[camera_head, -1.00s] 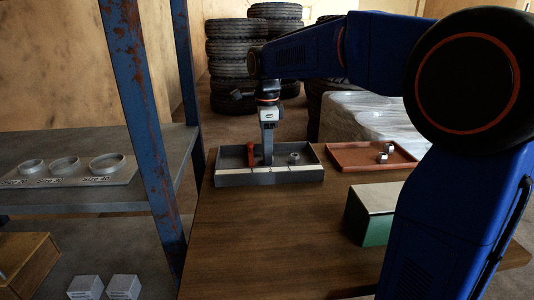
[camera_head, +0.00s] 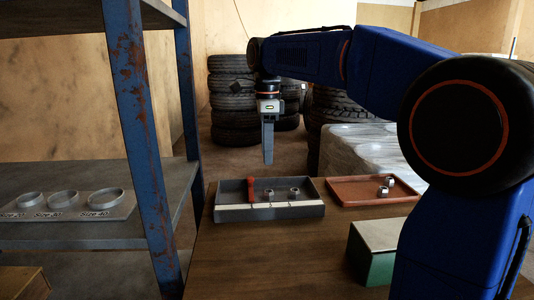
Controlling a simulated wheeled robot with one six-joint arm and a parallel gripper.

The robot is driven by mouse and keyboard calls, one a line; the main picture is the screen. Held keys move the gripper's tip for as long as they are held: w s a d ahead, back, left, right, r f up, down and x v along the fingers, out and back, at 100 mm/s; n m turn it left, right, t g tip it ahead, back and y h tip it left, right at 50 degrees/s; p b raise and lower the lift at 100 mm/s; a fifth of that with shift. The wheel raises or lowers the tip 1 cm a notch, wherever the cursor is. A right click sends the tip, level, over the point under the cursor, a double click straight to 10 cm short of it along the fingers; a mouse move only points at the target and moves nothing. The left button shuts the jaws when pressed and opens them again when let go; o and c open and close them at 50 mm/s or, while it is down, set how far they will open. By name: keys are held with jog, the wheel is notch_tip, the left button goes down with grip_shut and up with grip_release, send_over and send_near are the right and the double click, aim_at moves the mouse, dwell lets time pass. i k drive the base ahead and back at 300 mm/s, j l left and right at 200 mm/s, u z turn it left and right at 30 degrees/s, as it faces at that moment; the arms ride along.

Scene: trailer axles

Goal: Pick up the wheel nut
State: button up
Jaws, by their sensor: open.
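My gripper (camera_head: 268,160) points straight down above the grey tray (camera_head: 270,213) on the wooden table. It is open, seen edge-on, with nothing visible in it. Two small metal nuts sit in the grey tray, one nut (camera_head: 269,194) almost below my gripper and another nut (camera_head: 294,191) to its right. Two more metal nuts lie in the reddish-brown tray to the right, one nut (camera_head: 383,191) in front and one nut (camera_head: 390,181) behind it. Which of these is the wheel nut meant, I cannot tell.
A red part (camera_head: 251,190) stands in the grey tray's left side. The reddish-brown tray (camera_head: 350,198) lies to the right. A green box with a pale lid (camera_head: 378,240) stands nearer. A blue shelf post (camera_head: 145,150) rises at left. Stacked tyres (camera_head: 234,105) stand behind.

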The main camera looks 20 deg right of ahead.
aim_at(383, 191)
jog(key=k, duration=1)
